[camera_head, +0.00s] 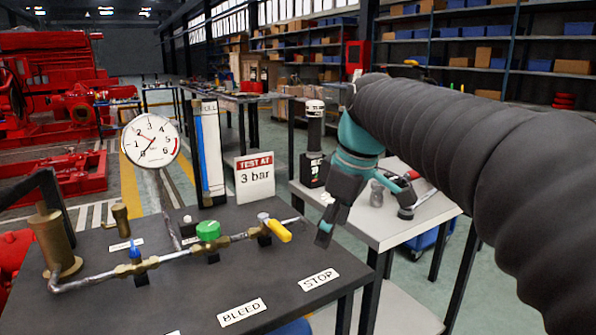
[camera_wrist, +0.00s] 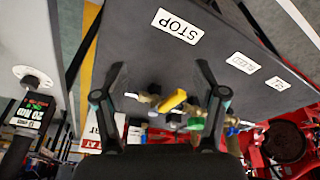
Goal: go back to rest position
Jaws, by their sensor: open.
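My gripper (camera_head: 365,222) hangs from my arm in the head view, above the gap between the dark test bench (camera_head: 275,290) and the grey side table (camera_head: 420,222). In the wrist view its two fingers (camera_wrist: 160,72) are spread apart with nothing between them. The yellow-handled valve (camera_head: 278,230) sits on the pipe left of my gripper, apart from it. The green knob (camera_head: 208,231) and blue handle (camera_head: 135,249) are further left on the same pipe. In the wrist view the yellow handle (camera_wrist: 172,101) shows beyond and between the fingers.
A "TEST AT 3 bar" sign (camera_head: 254,176) stands at the bench's back. A dark bottle-like device (camera_head: 314,140) stands on the side table. Red machinery (camera_head: 60,90) is at far left, shelves behind.

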